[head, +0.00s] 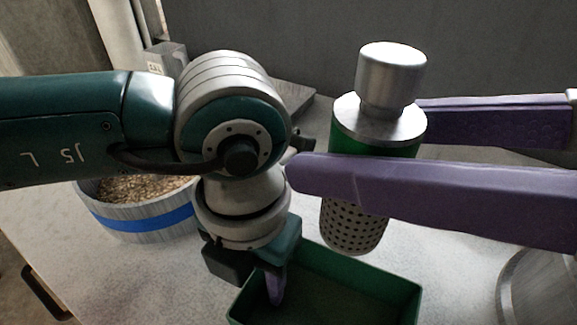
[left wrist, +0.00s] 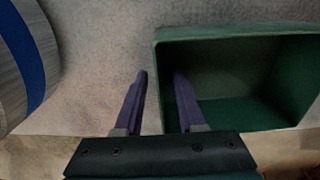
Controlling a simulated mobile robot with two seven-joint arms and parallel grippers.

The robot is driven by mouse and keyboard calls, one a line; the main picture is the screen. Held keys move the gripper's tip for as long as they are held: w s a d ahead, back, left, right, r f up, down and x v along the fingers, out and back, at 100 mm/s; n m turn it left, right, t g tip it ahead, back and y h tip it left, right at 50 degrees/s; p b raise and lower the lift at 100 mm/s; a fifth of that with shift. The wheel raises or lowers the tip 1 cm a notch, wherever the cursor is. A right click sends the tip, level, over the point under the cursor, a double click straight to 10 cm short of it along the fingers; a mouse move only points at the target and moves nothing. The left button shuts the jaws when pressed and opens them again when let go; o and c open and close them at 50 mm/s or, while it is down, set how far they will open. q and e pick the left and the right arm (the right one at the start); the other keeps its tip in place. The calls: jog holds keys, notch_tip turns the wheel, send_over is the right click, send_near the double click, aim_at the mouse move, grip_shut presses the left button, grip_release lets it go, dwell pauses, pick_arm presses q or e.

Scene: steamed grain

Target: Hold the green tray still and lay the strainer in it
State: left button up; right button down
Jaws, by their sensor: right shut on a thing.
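The green tray (head: 365,275) lies on the table at the bottom centre; it also shows in the left wrist view (left wrist: 235,36). My left gripper (head: 274,292) points down at the tray's left end. In the left wrist view my left gripper (left wrist: 161,76) is open, with one purple finger outside the tray wall and the other on its inner side, with gaps visible. The strainer (head: 352,228) has a silver knob, a green band and a perforated lower body. My right gripper (head: 350,150) is shut on it, holding it upright above the tray's far side. The far fingertip is hidden.
A grey pot with a blue band (head: 140,218), holding grain, stands left of the tray, partly behind my left arm; it also shows in the left wrist view (left wrist: 28,50). A round metal object (head: 535,285) stands at the right edge. A grey wall closes the back.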

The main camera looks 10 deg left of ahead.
pick_arm(q)
jog(key=shift+f, duration=0.15)
grip_shut()
dwell(1.4)
